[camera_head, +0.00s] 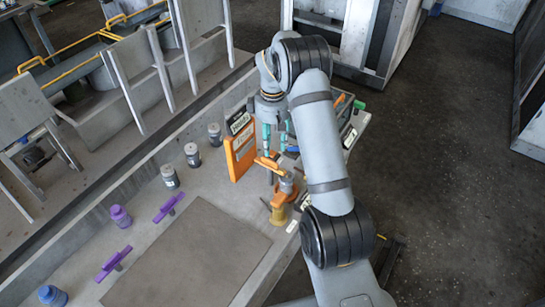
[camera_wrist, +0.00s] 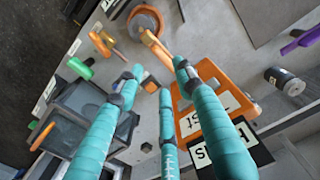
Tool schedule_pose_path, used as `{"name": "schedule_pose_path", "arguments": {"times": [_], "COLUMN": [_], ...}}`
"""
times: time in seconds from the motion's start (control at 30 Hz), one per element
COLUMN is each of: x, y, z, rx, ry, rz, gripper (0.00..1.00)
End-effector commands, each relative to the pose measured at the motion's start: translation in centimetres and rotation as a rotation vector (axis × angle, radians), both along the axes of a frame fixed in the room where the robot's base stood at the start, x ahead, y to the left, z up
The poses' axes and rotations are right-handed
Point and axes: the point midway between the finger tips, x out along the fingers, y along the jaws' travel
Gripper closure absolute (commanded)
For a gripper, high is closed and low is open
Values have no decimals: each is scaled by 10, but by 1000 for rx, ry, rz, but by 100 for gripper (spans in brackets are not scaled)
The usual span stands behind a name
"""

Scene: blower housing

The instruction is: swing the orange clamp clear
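The orange clamp (camera_head: 268,163) is a bar-shaped handle above the worktable, just below my gripper in the head view. It also shows in the wrist view (camera_wrist: 155,46), pointing from upper left toward lower right, with its lower end close to the right fingertip. Whether they touch I cannot tell. My gripper (camera_head: 277,143) points down with its teal fingers spread. The clamp's mount is not clearly visible.
An orange upright labelled panel (camera_head: 240,151) stands close left of my gripper. An orange round-based part (camera_head: 281,207) stands close in front. Purple clamps (camera_head: 168,208) and several small bottles (camera_head: 170,176) are further left. A dark bin (camera_wrist: 85,110) lies beside the fingers. The flat grey plate (camera_head: 187,255) is bare.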

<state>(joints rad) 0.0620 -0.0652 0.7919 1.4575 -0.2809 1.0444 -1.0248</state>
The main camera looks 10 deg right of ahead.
Motion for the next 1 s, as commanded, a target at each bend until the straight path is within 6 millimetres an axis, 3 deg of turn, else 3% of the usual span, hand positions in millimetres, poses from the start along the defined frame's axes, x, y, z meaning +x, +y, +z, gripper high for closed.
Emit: {"name": "schedule_pose_path", "arguments": {"times": [0.2, 0.4, 0.8, 1.0], "x": [-1, 0, 0, 0], "y": [2, 1, 1, 1], "z": [-39, -65, -73, -73], "rx": [1, 1, 0, 0], "ry": [5, 2, -1, -1], "rz": [1, 0, -1, -1], "gripper": [64, 64, 64, 76]}}
